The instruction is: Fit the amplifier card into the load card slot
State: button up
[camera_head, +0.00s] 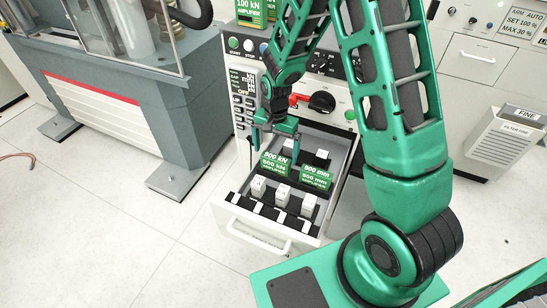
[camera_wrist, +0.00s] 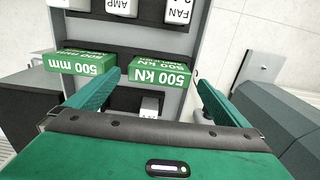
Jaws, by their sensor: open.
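A green card labelled 500 kN amplifier (camera_head: 276,163) stands in the open drawer (camera_head: 235,211). It also shows in the wrist view (camera_wrist: 160,77), between my fingertips as seen there. A second green card labelled 500 mm amplifier (camera_head: 316,178) stands to its right. Another green card labelled 100 kN amplifier (camera_head: 250,13) is on top of the console, cut off by the picture's edge. My gripper (camera_head: 276,144) is open, pointing down just above the 500 kN card, and holds nothing. I cannot make out the load card slot; my arm hides part of the console.
White blocks (camera_head: 282,193) stand in several dark rows of the drawer. The grey console (camera_head: 330,82) has a red-marked black knob (camera_head: 321,102) behind the drawer. A machine with a clear guard (camera_head: 130,30) stands at left. Floor (camera_head: 110,230) left of the drawer is clear.

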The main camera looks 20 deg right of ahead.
notch_tip(320, 180, up, 8)
jog(key=shift+f, duration=0.15)
jog(key=s+d+r+n, duration=0.1)
jog(key=s+d+r, duration=1.2)
jog(key=s+d, duration=0.1)
jog(key=s+d+r, duration=0.1)
jog(key=s+r, duration=0.1)
jog(key=s, duration=0.6)
jog(key=s+d+r+n, duration=0.1)
jog(key=s, duration=0.7)
jog(key=shift+s+d+r+n, duration=0.15)
jog(key=shift+d+r+n, duration=0.15)
jog(key=shift+d+r, duration=0.1)
